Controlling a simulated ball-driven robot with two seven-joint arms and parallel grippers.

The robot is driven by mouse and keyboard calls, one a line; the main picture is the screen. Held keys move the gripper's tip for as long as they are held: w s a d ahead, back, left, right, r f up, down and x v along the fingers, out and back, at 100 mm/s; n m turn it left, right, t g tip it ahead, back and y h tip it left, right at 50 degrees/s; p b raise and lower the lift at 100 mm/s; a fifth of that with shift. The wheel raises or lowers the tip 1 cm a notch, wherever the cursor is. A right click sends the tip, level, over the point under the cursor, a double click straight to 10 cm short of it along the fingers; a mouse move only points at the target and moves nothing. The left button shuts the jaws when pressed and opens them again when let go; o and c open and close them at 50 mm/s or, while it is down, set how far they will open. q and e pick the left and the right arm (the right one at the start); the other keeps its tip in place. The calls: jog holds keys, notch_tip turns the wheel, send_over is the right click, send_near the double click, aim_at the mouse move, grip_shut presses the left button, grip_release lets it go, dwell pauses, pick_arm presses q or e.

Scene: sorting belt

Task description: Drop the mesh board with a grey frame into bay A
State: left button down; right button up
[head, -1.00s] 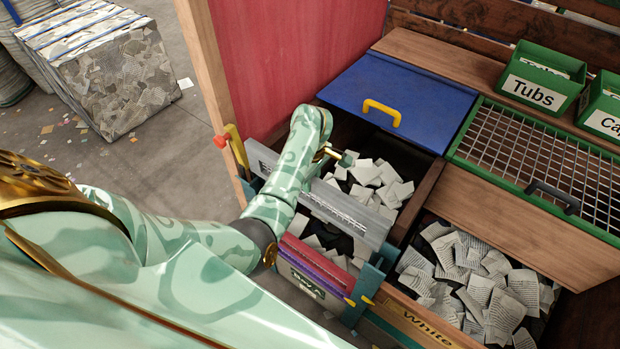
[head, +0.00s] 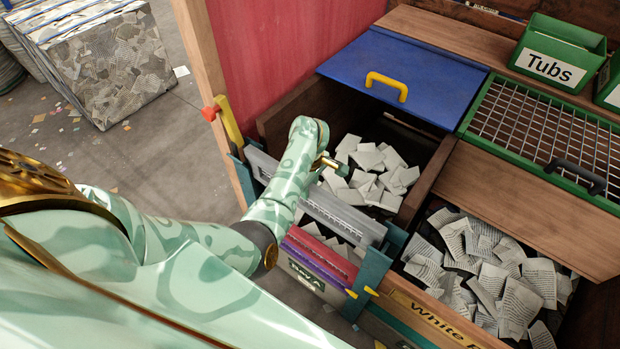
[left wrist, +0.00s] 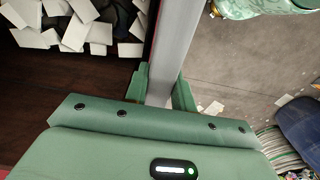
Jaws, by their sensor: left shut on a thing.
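The mesh board with a grey frame (head: 345,215) stands on edge across the teal posts of the front rack. Its long grey top edge shows, with a narrow strip of mesh below. My left gripper (left wrist: 163,88) is shut on the grey frame, one green finger on each side, in the left wrist view. The Bay A label (head: 305,277) is on the rack's front, below red and purple boards (head: 318,258). I cannot tell how deep the grey board sits. My right gripper is not in view.
A bin with white paper scraps (head: 370,178) lies behind the rack. A blue lid (head: 425,80), a green-framed mesh lid (head: 530,130) and a Tubs box (head: 556,68) are farther back. A second paper bin (head: 490,280) is at right. A paper bale (head: 110,65) stands on the floor at left.

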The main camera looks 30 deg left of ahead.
pick_arm(q)
notch_tip(320, 180, down, 18)
jog(key=b, duration=1.2)
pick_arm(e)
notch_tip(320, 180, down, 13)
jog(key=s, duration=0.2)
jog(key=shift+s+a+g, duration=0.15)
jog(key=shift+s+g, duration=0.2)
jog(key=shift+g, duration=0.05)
pick_arm(q)
jog(key=shift+f+b, duration=0.55)
jog(key=shift+f, duration=0.15)
jog(key=c, duration=1.1)
grip_release()
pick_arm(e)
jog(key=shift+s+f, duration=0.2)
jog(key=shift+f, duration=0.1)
pick_arm(q)
jog(key=shift+r, duration=0.15)
notch_tip(320, 180, up, 16)
jog(key=p, duration=0.8)
jog(key=shift+r+p, duration=0.1)
jog(key=shift+p, duration=0.2)
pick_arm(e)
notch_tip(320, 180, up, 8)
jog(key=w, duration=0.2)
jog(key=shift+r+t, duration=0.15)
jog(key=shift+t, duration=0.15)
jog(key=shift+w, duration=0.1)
